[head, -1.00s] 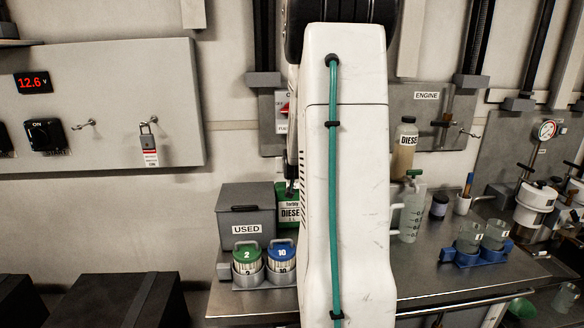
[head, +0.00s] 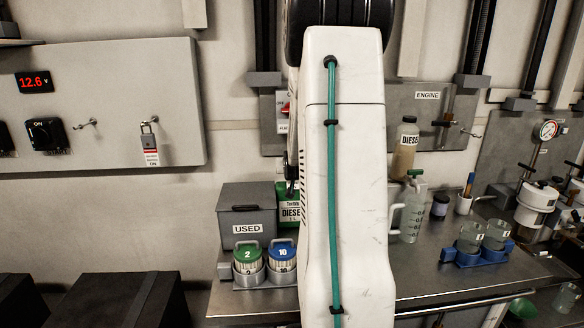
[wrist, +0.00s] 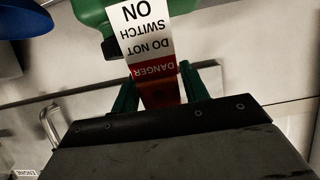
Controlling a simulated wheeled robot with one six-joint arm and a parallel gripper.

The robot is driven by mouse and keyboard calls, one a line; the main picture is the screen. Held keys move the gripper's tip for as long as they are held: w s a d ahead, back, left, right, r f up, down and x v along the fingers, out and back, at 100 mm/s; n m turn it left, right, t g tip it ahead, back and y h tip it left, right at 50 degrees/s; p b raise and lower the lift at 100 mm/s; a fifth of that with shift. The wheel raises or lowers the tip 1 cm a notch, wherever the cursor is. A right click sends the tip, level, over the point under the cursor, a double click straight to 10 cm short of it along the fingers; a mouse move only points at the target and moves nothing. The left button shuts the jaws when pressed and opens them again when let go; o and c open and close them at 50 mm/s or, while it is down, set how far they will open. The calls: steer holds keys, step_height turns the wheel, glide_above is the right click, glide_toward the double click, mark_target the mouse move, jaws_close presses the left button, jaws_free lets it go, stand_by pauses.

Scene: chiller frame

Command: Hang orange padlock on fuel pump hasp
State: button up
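In the wrist view, my gripper (wrist: 160,92) has its two green fingers on either side of a dark orange body, which I take to be the orange padlock (wrist: 168,94). A red and white tag reading "DANGER DO NOT SWITCH ON" (wrist: 145,35) hangs from it, upside down in this view, and covers part of it. The padlock's shackle is not clearly visible. A bent silver hook or hasp (wrist: 50,125) on the wall panel shows to the left, apart from the fingers.
A grey padlock with a tag (head: 149,142) hangs on the left panel beside an empty hook (head: 86,124). The bench holds a grey USED box (head: 246,212), green-lidded (head: 247,255) and blue-lidded (head: 282,252) canisters, a DIESEL bottle (head: 405,150) and a jug (head: 412,210).

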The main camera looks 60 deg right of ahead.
steer(key=shift+o, duration=1)
steer(key=v, duration=0.7)
steer(key=shift+s+a, duration=0.2)
steer(key=shift+a, duration=0.15)
steer(key=shift+r, duration=0.1)
